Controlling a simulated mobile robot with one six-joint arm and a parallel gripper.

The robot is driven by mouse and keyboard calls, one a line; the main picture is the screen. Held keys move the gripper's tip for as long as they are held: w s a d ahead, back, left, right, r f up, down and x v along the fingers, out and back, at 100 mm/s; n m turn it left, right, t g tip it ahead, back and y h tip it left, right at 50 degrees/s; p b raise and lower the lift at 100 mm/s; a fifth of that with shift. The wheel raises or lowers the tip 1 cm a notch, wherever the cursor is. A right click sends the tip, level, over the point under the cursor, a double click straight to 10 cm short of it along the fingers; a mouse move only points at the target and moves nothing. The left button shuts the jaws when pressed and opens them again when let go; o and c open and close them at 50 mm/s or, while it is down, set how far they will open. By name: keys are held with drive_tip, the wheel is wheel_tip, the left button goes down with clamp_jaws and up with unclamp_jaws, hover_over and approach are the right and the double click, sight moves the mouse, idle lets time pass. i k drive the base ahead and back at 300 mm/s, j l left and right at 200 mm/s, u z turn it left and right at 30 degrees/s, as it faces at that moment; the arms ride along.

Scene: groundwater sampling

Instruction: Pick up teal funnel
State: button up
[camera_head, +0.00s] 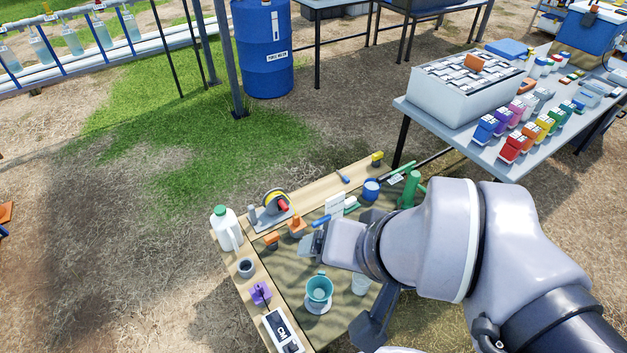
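The teal funnel (319,289) sits upright near the front of the low work table, with its open mouth facing up. A white round base or holder (318,307) shows beneath and around its lower part. My gripper (306,245) reaches in from the right and is above the table, farther back than the funnel in the picture. It looks apart from the funnel. Its fingers are small and seen from the side, so I cannot tell how far they are parted.
A white jug (226,229) stands at the table's left edge. A blue barrel (263,60) and a loaded grey table (470,141) stand behind.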

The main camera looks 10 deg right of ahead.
sight(319, 288)
drive_tip(key=l+u, duration=0.25)
drive_tip(key=u, duration=0.15)
drive_tip(key=i+l+u, duration=0.1)
drive_tip(key=l+u, duration=0.5)
drive_tip(key=u, duration=0.2)
